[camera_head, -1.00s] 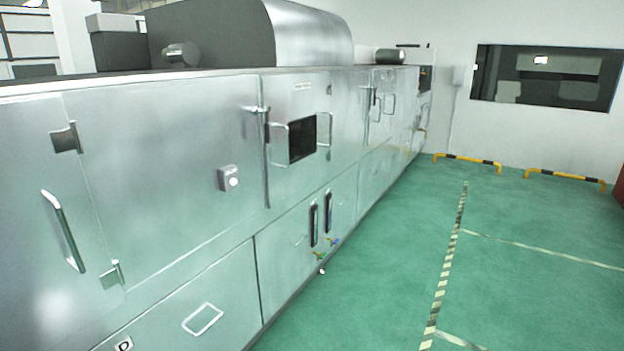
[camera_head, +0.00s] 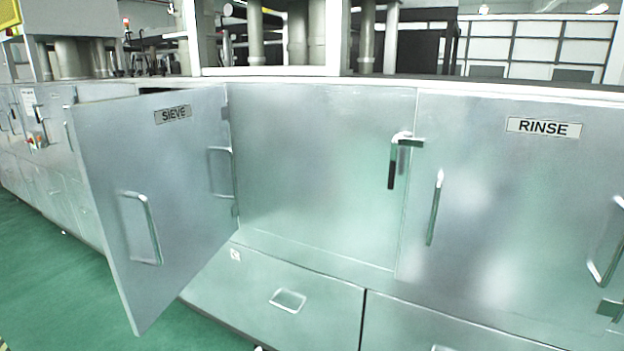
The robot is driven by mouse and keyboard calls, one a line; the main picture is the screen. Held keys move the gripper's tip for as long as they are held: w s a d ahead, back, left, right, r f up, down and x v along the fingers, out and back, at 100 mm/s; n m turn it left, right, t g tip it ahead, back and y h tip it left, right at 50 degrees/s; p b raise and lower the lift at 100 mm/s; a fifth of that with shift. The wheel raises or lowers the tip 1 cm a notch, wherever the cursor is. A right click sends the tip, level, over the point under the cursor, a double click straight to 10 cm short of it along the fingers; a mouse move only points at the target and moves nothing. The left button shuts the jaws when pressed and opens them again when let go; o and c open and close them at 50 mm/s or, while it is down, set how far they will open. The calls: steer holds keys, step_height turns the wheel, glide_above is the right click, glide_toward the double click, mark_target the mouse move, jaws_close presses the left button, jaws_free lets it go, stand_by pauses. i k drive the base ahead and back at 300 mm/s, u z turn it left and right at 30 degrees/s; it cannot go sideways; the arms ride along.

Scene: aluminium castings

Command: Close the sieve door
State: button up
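The sieve door (camera_head: 165,200) is a flat silver metal panel with a black-lettered "SIEVE" plate near its top. It stands wide open, swung out from the machine front over the green floor. Its hinges are on its right edge. A bent bar handle (camera_head: 143,228) is on the face toward me. The opening behind the door is mostly hidden by the panel. My gripper is not in view.
A closed door marked "RINSE" (camera_head: 543,127) is at the right, with a plain panel (camera_head: 315,170) and a latch (camera_head: 397,160) beside it. Lower panels (camera_head: 270,290) run beneath. Green floor (camera_head: 60,290) is free at the lower left.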

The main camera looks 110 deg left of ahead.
mark_target(158, 173)
steer(key=z, duration=0.15)
steer(key=i, duration=0.15)
steer(key=u, duration=2.8)
steer(key=i, duration=0.2)
steer(key=u, duration=1.55)
steer(key=k, duration=0.55)
steer(key=u, duration=0.35)
steer(key=i, duration=1.55)
steer(key=z, duration=0.35)
